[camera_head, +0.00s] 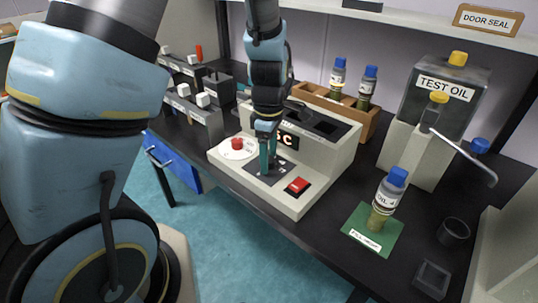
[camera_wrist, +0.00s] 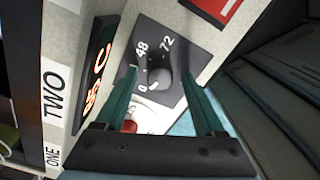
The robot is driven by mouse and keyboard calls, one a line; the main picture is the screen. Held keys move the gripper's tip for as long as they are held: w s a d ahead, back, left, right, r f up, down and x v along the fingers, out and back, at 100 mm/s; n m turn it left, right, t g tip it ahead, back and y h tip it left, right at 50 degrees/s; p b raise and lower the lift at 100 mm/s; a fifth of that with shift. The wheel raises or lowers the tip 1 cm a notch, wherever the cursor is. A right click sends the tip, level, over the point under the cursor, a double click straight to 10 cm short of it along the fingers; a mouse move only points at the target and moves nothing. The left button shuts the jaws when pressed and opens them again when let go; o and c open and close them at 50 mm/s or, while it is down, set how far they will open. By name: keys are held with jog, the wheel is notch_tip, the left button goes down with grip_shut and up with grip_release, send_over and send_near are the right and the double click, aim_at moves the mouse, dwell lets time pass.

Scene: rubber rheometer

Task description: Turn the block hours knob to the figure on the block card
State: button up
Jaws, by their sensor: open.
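The block hours knob (camera_wrist: 158,76) is a dark round knob on a dark plate (camera_wrist: 188,40) marked 0, 48 and 72 in the wrist view. A small white mark on it shows at the side near the 0. My gripper (camera_wrist: 158,70) is open, with one teal finger on each side of the knob. I cannot tell whether either finger touches it. In the head view my gripper (camera_head: 266,168) points down over the dark plate (camera_head: 276,176) on the beige machine (camera_head: 318,180), and the fingers hide the knob. I cannot make out a block card in either view.
A red knob (camera_head: 237,143) on a white dial is left of the plate, a red switch (camera_head: 298,185) right of it. A lit display (camera_head: 287,140) is behind. An oil bottle (camera_head: 388,195) stands on a green mat (camera_head: 359,238) at right. A wooden rack (camera_head: 317,102) holds two bottles.

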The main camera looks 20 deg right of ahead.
grip_shut()
dwell(0.6)
